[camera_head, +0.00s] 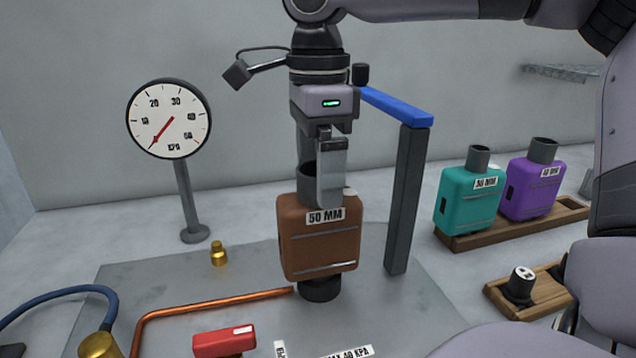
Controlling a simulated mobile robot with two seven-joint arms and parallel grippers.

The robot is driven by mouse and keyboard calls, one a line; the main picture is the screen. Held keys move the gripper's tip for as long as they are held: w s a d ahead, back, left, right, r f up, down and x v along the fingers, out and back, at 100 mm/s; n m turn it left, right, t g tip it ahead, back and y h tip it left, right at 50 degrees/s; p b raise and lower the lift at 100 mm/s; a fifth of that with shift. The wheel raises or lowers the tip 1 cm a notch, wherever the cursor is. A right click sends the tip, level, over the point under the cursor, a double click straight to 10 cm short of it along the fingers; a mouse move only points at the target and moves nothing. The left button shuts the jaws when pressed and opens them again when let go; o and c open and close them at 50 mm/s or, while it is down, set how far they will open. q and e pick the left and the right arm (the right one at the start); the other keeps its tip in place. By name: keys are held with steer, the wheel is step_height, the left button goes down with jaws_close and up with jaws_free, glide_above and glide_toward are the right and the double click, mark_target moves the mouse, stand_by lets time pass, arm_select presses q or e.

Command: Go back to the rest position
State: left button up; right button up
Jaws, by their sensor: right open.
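The brown muffler (319,238) with a "50 MM" label stands upright on a dark round fitting (320,289) in the middle of the head view. My right gripper (319,172) points down at the muffler's dark top pipe (307,184). It is open, with one finger in front of the pipe and partly hiding it, the other behind. Whether the fingers touch the pipe cannot be told. My right arm reaches in from the right across the top. My left gripper is not in view.
A post with a blue bar (397,105) stands close right of the gripper. A pressure gauge (169,119) stands left. Teal (467,201) and purple (532,187) mufflers sit on a wooden rack at right. A copper pipe (210,304), red block (224,342) and brass fitting (218,255) lie nearby.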

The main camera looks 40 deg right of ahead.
steer(key=shift+r, duration=2)
